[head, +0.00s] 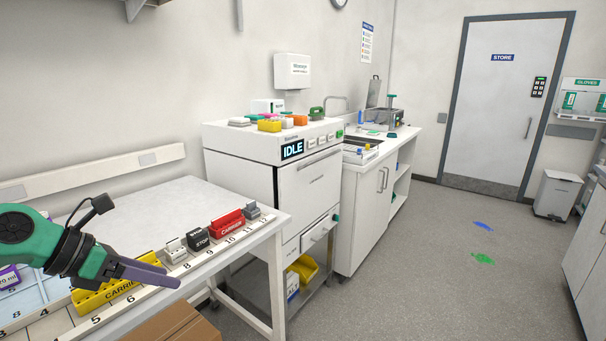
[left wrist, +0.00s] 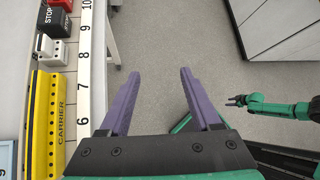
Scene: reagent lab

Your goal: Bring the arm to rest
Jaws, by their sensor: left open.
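My left gripper (head: 160,274) is at the lower left of the head view, in front of and above the numbered front edge of the bench, close to the yellow carrier (head: 88,300). In the left wrist view its two purple fingers (left wrist: 158,85) stand apart with only grey floor between them. It holds nothing. The yellow carrier (left wrist: 38,130) lies left of the fingers there. My right gripper (left wrist: 238,101) shows small at the right of the left wrist view, over the floor; its finger opening is too small to judge.
A cardboard box (head: 172,326) is below the front edge.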

